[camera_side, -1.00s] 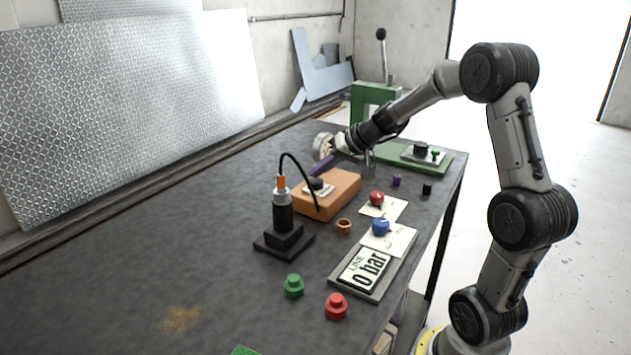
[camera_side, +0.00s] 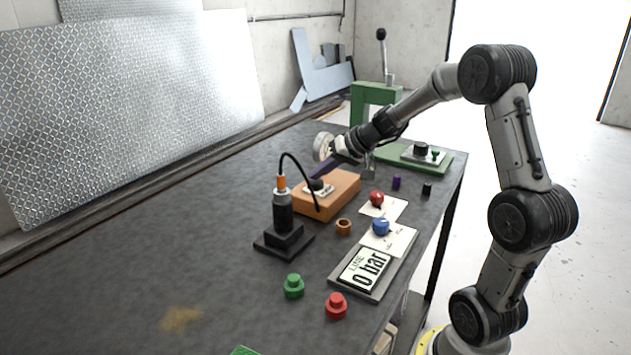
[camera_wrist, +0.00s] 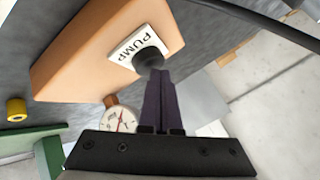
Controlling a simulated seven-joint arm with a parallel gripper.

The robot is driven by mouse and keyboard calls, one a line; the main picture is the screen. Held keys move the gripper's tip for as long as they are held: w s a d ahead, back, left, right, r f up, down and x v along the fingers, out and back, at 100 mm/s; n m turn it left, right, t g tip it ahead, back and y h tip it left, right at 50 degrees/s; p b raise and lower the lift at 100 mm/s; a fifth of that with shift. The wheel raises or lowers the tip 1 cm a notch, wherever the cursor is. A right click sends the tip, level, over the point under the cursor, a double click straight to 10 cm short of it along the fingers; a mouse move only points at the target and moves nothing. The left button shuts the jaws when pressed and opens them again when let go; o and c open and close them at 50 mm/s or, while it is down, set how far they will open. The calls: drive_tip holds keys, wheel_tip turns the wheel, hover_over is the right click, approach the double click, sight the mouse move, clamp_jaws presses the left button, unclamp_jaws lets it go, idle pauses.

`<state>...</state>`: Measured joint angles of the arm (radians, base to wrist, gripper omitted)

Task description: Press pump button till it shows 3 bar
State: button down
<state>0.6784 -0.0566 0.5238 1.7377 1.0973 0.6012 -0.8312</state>
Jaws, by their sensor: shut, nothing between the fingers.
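The orange pump box (camera_side: 335,192) stands on the dark table, with a white plate marked PUMP (camera_wrist: 128,44) on it. The black pump button (camera_wrist: 150,57) sticks up from this plate. My gripper (camera_wrist: 158,74) is shut and empty, its purple fingertips at the button; they seem to touch it or be very close. In the side view my gripper (camera_side: 322,174) is just above the button (camera_side: 316,184). The line display (camera_side: 366,270) reads 0 bar. A round dial gauge (camera_wrist: 121,119) shows past the box in the wrist view; its reading is too small to tell.
A black cable (camera_side: 304,163) arches from the upright black cylinder (camera_side: 283,215) beside the box. Red (camera_side: 376,198) and blue knobs (camera_side: 380,226) sit on cards at the right. A green press frame (camera_side: 372,100) stands behind. The table's left front is mostly clear.

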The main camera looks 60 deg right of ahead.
sight(319, 183)
drive_tip(key=shift+f, duration=0.65)
idle(0.5)
drive_tip(key=shift+r, duration=1.3)
drive_tip(key=shift+r, duration=2.55)
